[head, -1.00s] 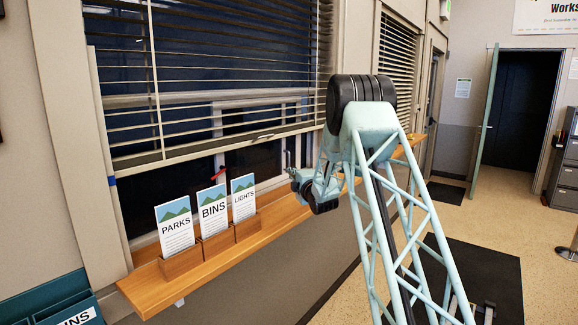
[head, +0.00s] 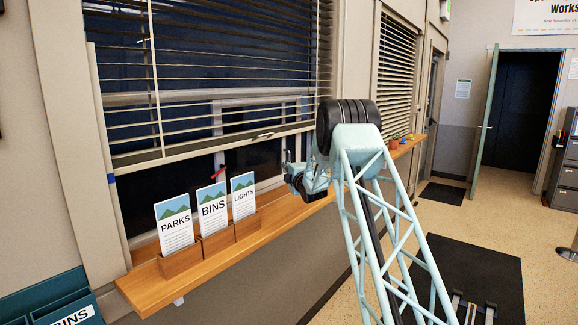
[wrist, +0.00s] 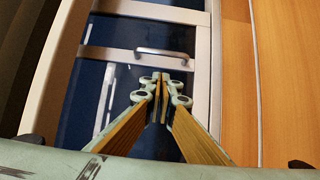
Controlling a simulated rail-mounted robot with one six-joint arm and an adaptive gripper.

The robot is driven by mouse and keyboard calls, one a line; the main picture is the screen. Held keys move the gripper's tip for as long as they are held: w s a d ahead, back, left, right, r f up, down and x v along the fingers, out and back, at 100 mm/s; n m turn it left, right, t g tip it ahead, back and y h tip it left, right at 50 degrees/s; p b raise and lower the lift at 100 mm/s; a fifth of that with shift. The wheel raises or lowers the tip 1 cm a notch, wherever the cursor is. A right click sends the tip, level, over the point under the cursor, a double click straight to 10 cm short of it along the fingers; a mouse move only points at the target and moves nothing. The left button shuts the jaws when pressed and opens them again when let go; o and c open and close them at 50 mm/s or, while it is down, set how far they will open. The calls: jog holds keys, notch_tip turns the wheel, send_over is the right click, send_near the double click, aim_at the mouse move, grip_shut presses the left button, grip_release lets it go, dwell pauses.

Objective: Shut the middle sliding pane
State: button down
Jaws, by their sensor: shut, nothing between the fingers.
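The sliding window (head: 250,160) is in the left wall, behind a partly lowered blind, with dark glass and pale frames. My arm hides its right part. In the wrist view a pale pane frame (wrist: 120,52) carries a silver bar handle (wrist: 165,53) over dark blue glass. I cannot tell for certain which pane this is. My gripper (wrist: 162,82) is shut and empty, its fingertips just below the handle in that picture; contact is not clear. In the head view the gripper end is by the window, above the sill, its fingers too small to make out.
A wooden sill (head: 165,290) runs below the window. Holders with PARKS (head: 175,225), BINS (head: 212,210) and LIGHTS (head: 243,196) leaflets stand on it, left of my gripper. The blind (head: 230,60) hangs above. A small plant (head: 394,141) stands on the far sill.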

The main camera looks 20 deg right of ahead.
jog(key=shift+w+d+b, duration=0.4)
jog(key=shift+w+d, duration=1.25)
jog(key=shift+w, duration=0.15)
jog(key=shift+d, duration=0.1)
